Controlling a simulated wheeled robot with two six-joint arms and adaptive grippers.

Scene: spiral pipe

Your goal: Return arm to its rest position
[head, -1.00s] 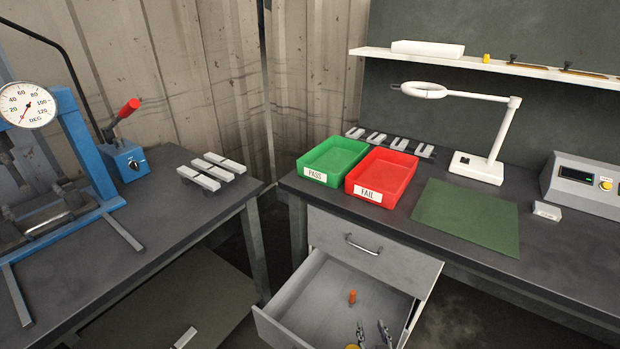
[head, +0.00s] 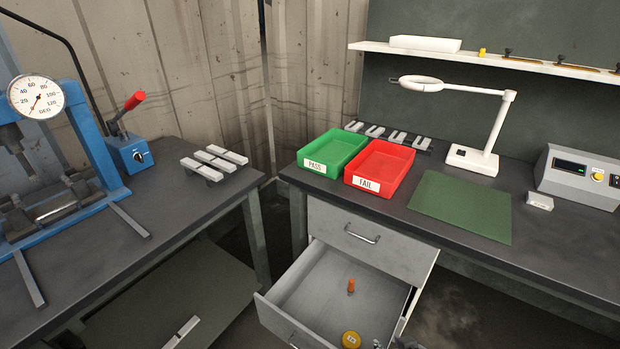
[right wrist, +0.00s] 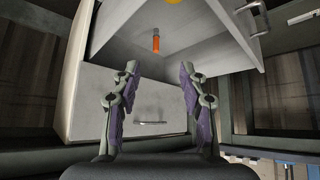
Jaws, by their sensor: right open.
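My right gripper (right wrist: 158,85) is open and empty in the right wrist view, its two fingers spread apart. In the head view only its fingertips (head: 390,344) show at the bottom edge, by the right side of the open drawer (head: 312,290). The wrist view shows the drawer beyond the fingers, with an orange item (right wrist: 155,40) seen between and above the tips. No contact with the drawer is visible. My left gripper is in neither view.
The drawer stands pulled out, holding the orange item (head: 351,287) and a yellow round item (head: 351,340). Above are the green PASS tray (head: 318,172) and red FAIL tray (head: 362,185). A blue press (head: 100,165) stands on the left bench.

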